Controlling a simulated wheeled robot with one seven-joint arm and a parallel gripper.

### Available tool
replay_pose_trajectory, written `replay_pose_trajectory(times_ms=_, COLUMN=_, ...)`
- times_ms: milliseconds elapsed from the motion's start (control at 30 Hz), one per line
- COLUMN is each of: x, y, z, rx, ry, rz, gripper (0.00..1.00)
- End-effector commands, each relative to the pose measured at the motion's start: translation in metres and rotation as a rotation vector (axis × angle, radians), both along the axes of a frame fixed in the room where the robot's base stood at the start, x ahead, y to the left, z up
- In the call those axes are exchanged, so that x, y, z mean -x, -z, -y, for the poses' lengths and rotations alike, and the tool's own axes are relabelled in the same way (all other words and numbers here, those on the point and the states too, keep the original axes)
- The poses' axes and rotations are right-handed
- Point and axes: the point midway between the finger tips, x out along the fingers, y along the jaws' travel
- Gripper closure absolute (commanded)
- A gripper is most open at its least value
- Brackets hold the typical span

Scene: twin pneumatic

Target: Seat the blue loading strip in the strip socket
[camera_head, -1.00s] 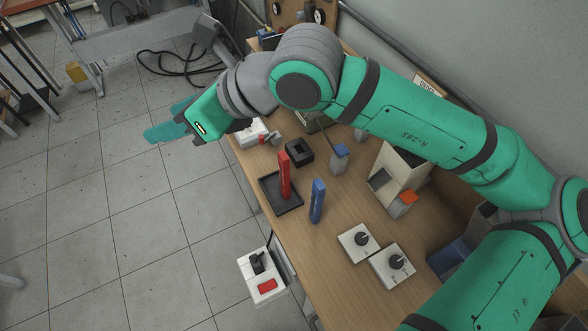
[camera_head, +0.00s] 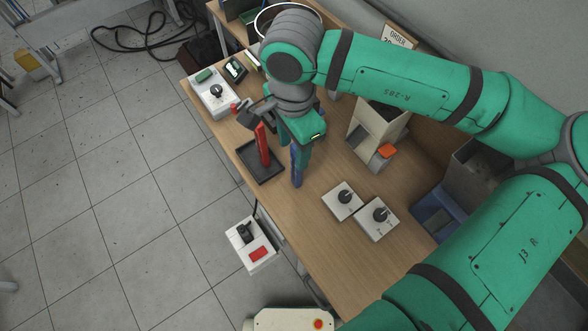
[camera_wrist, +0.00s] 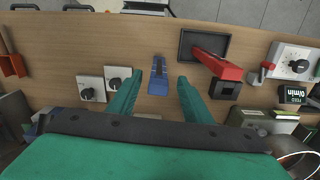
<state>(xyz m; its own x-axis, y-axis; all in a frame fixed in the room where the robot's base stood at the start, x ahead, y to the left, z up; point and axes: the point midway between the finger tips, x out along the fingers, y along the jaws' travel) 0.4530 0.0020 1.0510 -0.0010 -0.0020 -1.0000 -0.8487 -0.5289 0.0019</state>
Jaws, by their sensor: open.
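In the wrist view the blue strip (camera_wrist: 158,76) lies between my two green fingers, with a gap on each side. My gripper (camera_wrist: 156,84) is open and empty, pointing down over the strip. In the head view my gripper (camera_head: 303,152) partly covers the strip's upper part. A dark square block (camera_wrist: 226,89), which may be the strip socket, sits right of my right finger in the wrist view. My arm hides it in the head view.
Two white knob boxes (camera_head: 343,200) (camera_head: 376,218) stand nearer on the table. A beige dispenser (camera_head: 371,128) stands to the right. The table's left edge drops to the floor.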

Motion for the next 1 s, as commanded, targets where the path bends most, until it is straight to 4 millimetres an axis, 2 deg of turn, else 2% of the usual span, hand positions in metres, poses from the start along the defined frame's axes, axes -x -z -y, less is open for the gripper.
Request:
replay_pose_trajectory(times_ms=100, x=0.000, y=0.015, z=0.001, rx=-0.001, ry=0.004, rz=-0.002, gripper=0.55)
replay_pose_trajectory(times_ms=367, x=0.000, y=0.033, z=0.003, rx=-0.002, ry=0.005, rz=0.000, gripper=0.55)
replay_pose_trajectory(times_ms=633, x=-0.001, y=0.068, z=0.005, rx=-0.004, ry=0.004, rz=0.000, gripper=0.55)
replay_pose_trajectory(times_ms=967, x=-0.001, y=0.075, z=0.005, rx=-0.002, ry=0.003, rz=0.001, gripper=0.55)
replay_pose_trajectory(times_ms=1000, x=-0.001, y=0.075, z=0.005, rx=-0.002, ry=0.003, rz=0.001, gripper=0.62)
